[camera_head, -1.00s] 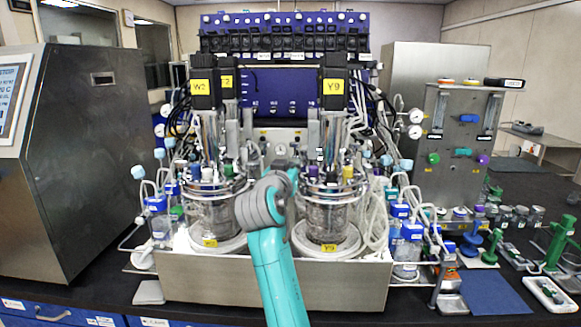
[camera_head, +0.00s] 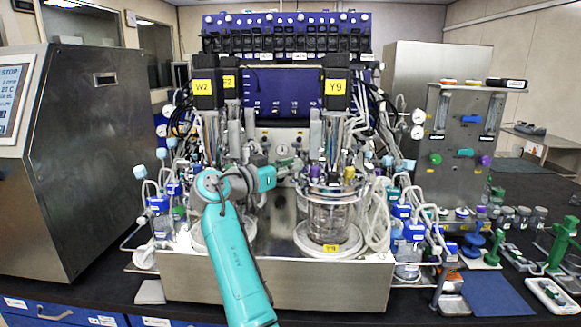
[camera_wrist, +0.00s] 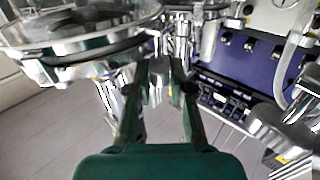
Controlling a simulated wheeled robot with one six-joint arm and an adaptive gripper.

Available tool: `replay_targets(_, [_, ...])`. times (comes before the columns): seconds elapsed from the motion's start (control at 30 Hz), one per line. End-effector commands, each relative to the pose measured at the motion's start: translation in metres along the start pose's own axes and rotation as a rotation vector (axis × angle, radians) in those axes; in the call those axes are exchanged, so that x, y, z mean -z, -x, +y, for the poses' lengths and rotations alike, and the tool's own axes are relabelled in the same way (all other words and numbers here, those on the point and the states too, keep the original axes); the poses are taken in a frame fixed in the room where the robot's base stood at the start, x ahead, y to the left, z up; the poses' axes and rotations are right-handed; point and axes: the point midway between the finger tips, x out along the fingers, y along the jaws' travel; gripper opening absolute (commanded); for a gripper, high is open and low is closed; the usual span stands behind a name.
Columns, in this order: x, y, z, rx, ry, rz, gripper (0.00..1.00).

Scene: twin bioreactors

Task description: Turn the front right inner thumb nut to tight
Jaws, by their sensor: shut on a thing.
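My gripper (camera_head: 289,170) reaches from the left to the inner side of the right vessel's metal head plate (camera_head: 333,186), labelled Y9. In the wrist view my gripper's two dark green fingers (camera_wrist: 167,66) are close together at the rim of a round metal plate (camera_wrist: 85,40). They are shut on a small metal part, which looks like the thumb nut. The nut itself is mostly hidden between the fingertips, so its turn or tightness cannot be seen. The right glass vessel (camera_head: 330,219) stands upright.
The left vessel is largely hidden behind my arm. Bottles with blue caps (camera_head: 407,240) and looped tubing stand right of the vessels. The steel tray front (camera_head: 300,283) runs below both. Black motors (camera_head: 336,80) rise above the head plates.

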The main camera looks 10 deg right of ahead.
Motion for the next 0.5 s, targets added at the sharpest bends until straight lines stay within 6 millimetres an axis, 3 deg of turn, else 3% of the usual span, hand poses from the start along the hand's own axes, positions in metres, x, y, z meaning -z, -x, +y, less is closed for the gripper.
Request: replay_targets(0.5, [-0.0002, -0.0005, -0.0011, -0.084, 0.0, -0.001, 0.0])
